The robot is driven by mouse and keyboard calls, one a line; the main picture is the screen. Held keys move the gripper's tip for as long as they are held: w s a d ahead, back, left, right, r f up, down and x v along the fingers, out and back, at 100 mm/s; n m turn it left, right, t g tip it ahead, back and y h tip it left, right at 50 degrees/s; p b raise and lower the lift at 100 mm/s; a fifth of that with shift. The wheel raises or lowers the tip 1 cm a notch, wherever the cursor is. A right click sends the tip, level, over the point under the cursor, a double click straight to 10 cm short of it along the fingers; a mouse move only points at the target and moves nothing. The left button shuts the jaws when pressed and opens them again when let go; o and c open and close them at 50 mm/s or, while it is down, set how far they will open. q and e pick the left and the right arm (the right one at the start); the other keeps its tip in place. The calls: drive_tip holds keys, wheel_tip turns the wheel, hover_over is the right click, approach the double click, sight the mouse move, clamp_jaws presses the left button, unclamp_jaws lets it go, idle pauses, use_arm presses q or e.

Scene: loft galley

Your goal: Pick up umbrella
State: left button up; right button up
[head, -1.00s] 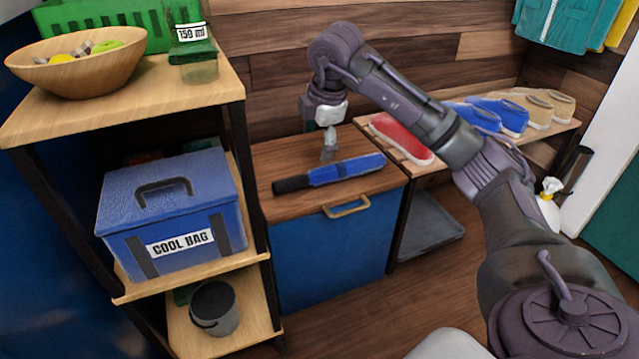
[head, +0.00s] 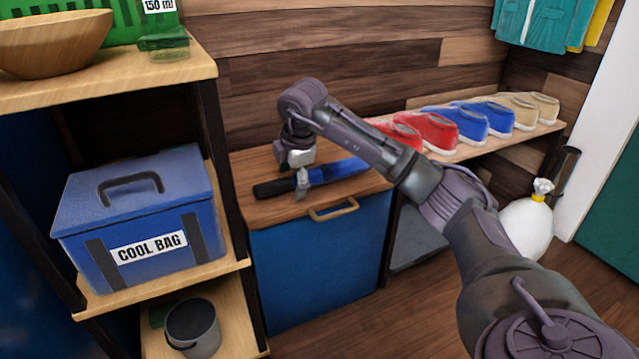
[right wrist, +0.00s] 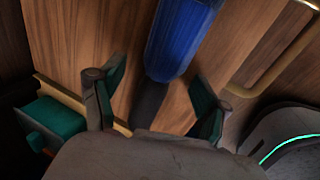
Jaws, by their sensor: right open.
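A folded blue umbrella (head: 337,171) with a black handle (head: 273,188) lies on the wooden top of a blue cabinet. My right gripper (head: 301,189) is just over it, near where the handle meets the blue part. In the right wrist view the umbrella (right wrist: 178,38) runs down between the two open fingers (right wrist: 155,108), its dark handle partly hidden behind the gripper body. The fingers stand on either side of the handle, and I cannot tell whether they touch it. My right forearm hides the umbrella's far end in the head view. My left gripper is out of view.
The cabinet (head: 315,262) has a brass-coloured handle (head: 333,209) at its front edge. A shelf at left holds a blue cool bag (head: 140,210), a bowl (head: 52,42) and a bucket (head: 192,327). Shoes (head: 432,131) line a bench at right.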

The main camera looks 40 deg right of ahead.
drive_tip(key=shift+c, duration=0.3)
drive_tip(key=c, duration=1.3)
clamp_jaws()
drive_tip(key=shift+r, duration=0.15)
